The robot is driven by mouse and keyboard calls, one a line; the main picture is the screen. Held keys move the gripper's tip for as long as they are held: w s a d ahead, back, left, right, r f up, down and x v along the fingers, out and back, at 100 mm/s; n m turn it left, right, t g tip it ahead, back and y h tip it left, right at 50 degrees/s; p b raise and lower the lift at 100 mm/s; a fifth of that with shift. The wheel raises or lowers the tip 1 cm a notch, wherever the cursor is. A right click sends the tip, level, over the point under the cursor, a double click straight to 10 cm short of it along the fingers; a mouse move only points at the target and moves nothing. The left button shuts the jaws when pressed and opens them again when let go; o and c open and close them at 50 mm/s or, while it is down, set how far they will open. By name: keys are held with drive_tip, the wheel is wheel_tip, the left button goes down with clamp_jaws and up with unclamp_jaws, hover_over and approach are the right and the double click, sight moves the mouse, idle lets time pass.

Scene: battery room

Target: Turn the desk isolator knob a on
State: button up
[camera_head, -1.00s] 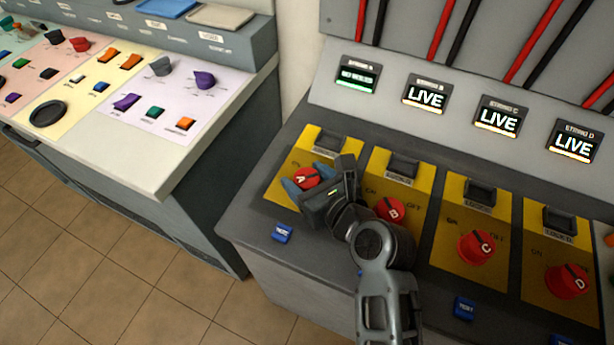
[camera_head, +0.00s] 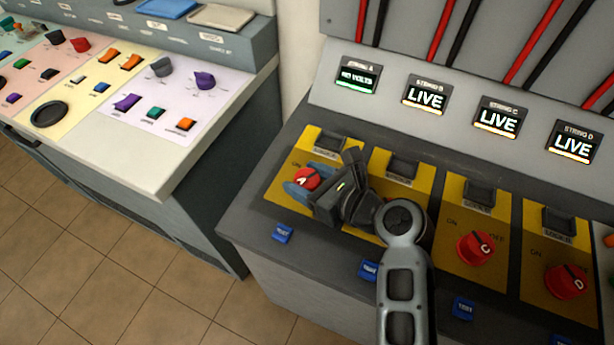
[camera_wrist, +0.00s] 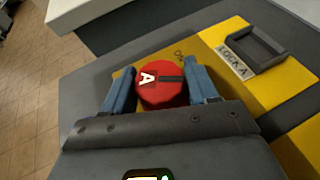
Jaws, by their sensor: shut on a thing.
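The red isolator knob A (camera_head: 305,179) sits on a yellow plate (camera_head: 323,140) at the left of the desk panel. My gripper (camera_head: 304,184) is shut on this knob, with one blue finger on each side of it. In the wrist view the knob (camera_wrist: 161,84) shows its white letter A and a dark pointer bar, with the fingers to its left and right. An "ON" mark shows beside it in the head view. The String A display (camera_head: 358,76) appears to read "NO VOLTS" in green. My gripper hides the right part of the plate.
Blue test buttons (camera_head: 282,233) line the front edge. Black lock blocks stand behind the knobs. Another desk (camera_head: 150,170) is at the left.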

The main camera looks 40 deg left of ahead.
drive_tip(key=n+g, duration=0.4)
drive_tip(key=g, duration=0.1)
drive_tip(key=shift+w+n+h, duration=0.15)
drive_tip(key=shift+n+h, duration=0.15)
drive_tip(key=n+g+h, duration=0.1)
drive_tip(key=n+g, duration=0.1)
drive_tip(key=g, duration=0.1)
drive_tip(key=shift+n, duration=0.4)
drive_tip(key=n+g+h+b, duration=0.3)
drive_tip(key=n+g+h, duration=0.1)
drive_tip(key=shift+f, duration=0.15)
drive_tip(key=shift+n+g+h+b, duration=0.7)
drive_tip(key=shift+n+h+b, duration=0.2)
drive_tip(key=shift+n+h, duration=0.45)
drive_tip(key=shift+s+n+g+h, duration=0.2)
drive_tip(key=shift+n+g+h, duration=0.1)
drive_tip(key=shift+n+h, duration=0.25)
drive_tip(key=o, duration=1)
drive_tip(key=shift+c, duration=0.2)
drive_tip(key=shift+r, duration=0.2)
